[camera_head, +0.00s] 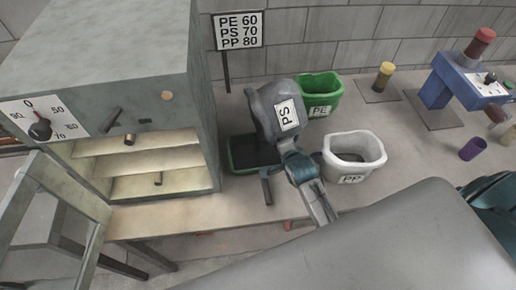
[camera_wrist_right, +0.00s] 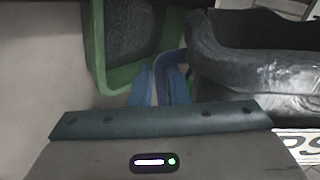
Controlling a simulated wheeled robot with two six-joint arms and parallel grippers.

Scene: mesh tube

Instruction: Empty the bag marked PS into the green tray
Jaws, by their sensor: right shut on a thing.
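The dark grey bag marked PS (camera_head: 268,108) is held tilted above the green tray (camera_head: 236,166), its label facing my head camera. My left gripper is out of view.
A green PE bag (camera_head: 320,92) and a white PP bag (camera_head: 352,152) stand on the table. The grey oven (camera_head: 120,60) with open shelves is at left. A sign (camera_head: 238,30) stands behind. A blue device (camera_head: 462,82) and purple cup (camera_head: 472,149) are at right.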

